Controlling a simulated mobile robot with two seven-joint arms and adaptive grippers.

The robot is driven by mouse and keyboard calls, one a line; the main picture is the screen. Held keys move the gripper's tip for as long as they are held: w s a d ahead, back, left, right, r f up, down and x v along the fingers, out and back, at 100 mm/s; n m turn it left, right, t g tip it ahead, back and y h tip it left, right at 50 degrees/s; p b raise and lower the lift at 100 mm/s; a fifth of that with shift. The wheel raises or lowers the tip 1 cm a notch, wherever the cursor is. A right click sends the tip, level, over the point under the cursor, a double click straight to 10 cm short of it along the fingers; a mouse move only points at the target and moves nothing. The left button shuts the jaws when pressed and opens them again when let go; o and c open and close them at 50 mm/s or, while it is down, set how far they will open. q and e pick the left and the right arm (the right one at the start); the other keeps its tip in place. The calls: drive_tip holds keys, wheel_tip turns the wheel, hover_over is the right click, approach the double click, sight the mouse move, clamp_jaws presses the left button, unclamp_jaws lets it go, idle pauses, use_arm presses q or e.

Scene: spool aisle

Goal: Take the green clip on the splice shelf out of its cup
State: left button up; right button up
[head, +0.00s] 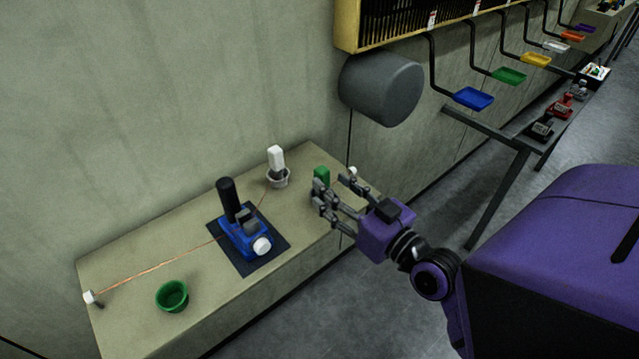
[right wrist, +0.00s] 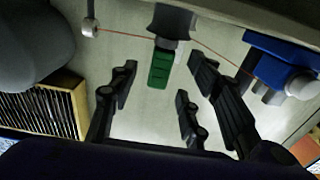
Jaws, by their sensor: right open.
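The green clip (head: 321,175) stands upright near the right end of the splice shelf (head: 130,262). In the right wrist view the green clip (right wrist: 160,70) sticks out of a dark grey cup (right wrist: 172,22); in the head view my fingers largely hide that cup. My right gripper (head: 331,192) is open and empty, reaching in from the right with its fingertips close to the clip. In the right wrist view the clip lies ahead, between the spread fingers (right wrist: 165,82), with no clear contact. My left gripper is not in view.
A white clip (head: 276,158) stands in a grey cup (head: 278,179) left of the green one. A blue device (head: 243,240) sits on a dark mat (head: 270,262), with a thin orange line crossing the shelf. An empty green cup (head: 172,297) stands front left. A grey cylinder (head: 382,88) juts from the wall.

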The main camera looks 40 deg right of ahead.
sight(327, 181)
drive_tip(key=w, duration=0.2)
drive_tip(key=w+p, duration=0.1)
drive_tip(key=w, duration=0.1)
drive_tip(key=shift+a+r, duration=0.15)
drive_tip(key=shift+r, duration=0.15)
drive_tip(key=shift+w+f, duration=0.1)
drive_tip(key=shift+w, duration=0.2)
drive_tip(key=shift+c, duration=0.4)
clamp_jaws()
